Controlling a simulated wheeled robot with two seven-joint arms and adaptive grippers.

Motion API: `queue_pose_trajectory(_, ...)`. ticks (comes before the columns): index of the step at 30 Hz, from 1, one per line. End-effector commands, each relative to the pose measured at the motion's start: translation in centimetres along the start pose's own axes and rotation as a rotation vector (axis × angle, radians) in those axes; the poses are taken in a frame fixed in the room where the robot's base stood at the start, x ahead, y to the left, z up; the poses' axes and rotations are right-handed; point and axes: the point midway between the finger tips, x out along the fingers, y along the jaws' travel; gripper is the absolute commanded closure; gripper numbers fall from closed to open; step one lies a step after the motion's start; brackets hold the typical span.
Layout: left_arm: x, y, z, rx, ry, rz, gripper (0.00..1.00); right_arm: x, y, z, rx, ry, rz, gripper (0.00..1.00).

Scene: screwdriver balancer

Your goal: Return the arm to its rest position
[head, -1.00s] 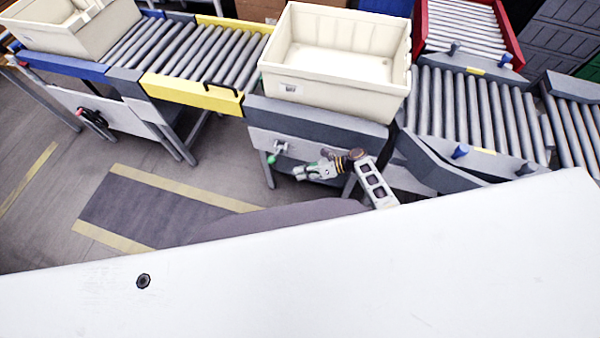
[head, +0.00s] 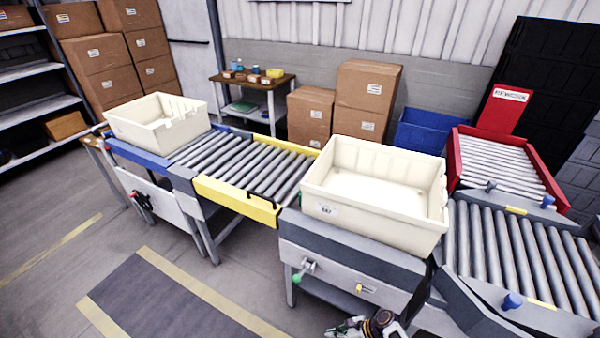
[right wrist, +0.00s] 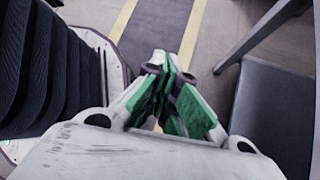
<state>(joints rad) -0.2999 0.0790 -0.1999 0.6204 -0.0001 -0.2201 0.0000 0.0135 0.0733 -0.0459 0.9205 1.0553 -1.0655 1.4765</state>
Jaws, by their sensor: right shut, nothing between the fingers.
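My right gripper (head: 338,330) shows at the bottom edge of the head view, partly cut off, in front of the near conveyor. In the right wrist view, its green-padded fingers (right wrist: 170,80) are shut together with nothing between them. It hangs above the floor (right wrist: 150,30), apart from the conveyor and the bins. My left gripper is in neither view.
A cream bin (head: 322,212) stands on the near conveyor (head: 340,250); another cream bin (head: 162,142) is at the far left. A green-knobbed lever (head: 300,272) sticks out from the conveyor's side. The floor mat (head: 165,305) at lower left is clear.

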Motion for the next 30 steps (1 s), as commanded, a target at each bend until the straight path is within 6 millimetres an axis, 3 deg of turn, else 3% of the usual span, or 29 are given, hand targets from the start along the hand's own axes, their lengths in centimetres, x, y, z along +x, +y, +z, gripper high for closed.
queue_pose_trajectory(3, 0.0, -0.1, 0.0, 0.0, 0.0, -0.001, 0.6, 1.0, 1.5, -4.3, -0.135, 0.105, -0.013, 1.0)
queue_pose_trajectory(15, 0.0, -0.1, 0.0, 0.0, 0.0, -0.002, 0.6, 2.1, 6.4, -16.9, -0.662, 0.432, 0.039, 1.0)
queue_pose_trajectory(24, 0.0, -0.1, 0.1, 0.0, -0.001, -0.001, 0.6, 1.6, 10.5, -24.6, -1.106, 0.623, 0.177, 1.0)
queue_pose_trajectory(30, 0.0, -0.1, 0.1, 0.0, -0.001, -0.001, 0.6, 1.0, 13.4, -28.6, -1.422, 0.711, 0.303, 1.0)
